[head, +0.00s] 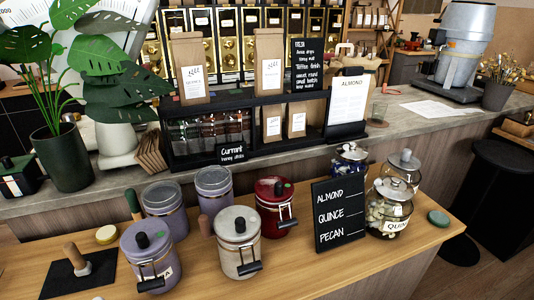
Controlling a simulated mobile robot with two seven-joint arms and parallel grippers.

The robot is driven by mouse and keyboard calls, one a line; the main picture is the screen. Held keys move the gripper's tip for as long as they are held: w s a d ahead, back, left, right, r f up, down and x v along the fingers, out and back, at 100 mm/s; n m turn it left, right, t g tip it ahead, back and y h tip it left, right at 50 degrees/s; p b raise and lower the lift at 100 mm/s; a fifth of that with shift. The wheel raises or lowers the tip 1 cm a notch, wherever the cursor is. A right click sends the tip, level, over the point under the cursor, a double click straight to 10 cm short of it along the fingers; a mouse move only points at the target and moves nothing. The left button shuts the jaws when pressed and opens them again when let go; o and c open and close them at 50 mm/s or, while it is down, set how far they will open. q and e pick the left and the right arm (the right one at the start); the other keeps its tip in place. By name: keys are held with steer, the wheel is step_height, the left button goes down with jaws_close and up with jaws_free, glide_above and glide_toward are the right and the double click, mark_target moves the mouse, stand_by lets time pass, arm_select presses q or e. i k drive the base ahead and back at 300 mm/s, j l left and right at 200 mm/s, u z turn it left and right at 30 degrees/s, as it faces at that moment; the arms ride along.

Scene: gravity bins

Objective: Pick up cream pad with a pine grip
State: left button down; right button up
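No object can be picked out for certain as the cream pad with a pine grip. A round cream-yellow disc (107,235) lies on the wooden counter at left, with no grip visible. A dark green upright handle (133,203) stands behind the front lilac canister, its base hidden. A tan peg-like handle (205,226) stands between the canisters, its base also largely hidden. Neither of my grippers is in view.
Lilac canisters (160,252), a cream canister (238,228) and a red canister (276,210) crowd the counter's middle. A black sign (338,216), glass jars (388,213) and a green disc (438,217) are at right. Bare wood (300,268) lies in front.

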mark_target(82, 268)
steer(key=u, duration=1.45)
